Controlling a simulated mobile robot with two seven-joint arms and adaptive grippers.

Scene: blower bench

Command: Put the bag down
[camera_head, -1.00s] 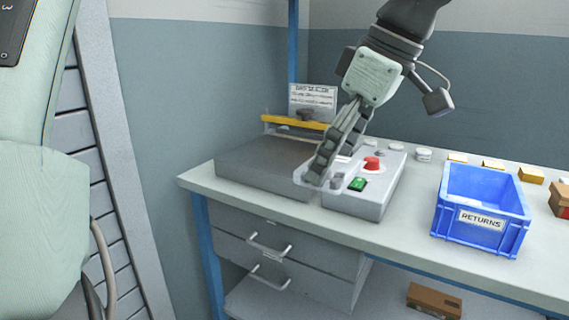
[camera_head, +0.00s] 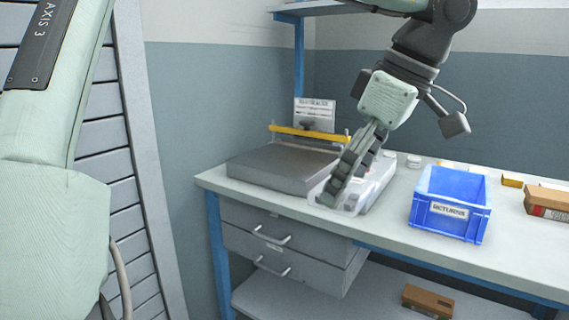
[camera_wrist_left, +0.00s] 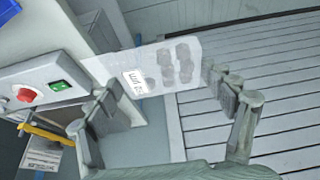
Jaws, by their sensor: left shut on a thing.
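My left gripper (camera_head: 330,196) points down at the front of the bench and is shut on a clear bag (camera_head: 352,201). In the head view the bag shows as a pale, see-through shape around the fingertips, in front of the grey control box. In the left wrist view the bag (camera_wrist_left: 180,68) spans between the fingers, with a white printed label and several dark round shapes. The gripper also shows there (camera_wrist_left: 165,95). I cannot tell whether the bag touches anything below it. My right gripper is not in view.
A grey sealer (camera_head: 275,168) with a yellow bar (camera_head: 305,133) stands on the bench at left. The control box shows a red button (camera_wrist_left: 25,95) and green switch (camera_wrist_left: 59,86). A blue RETURNS bin (camera_head: 449,226) and cardboard boxes stand to the right. Bench top (camera_head: 385,228) is bare before the bin.

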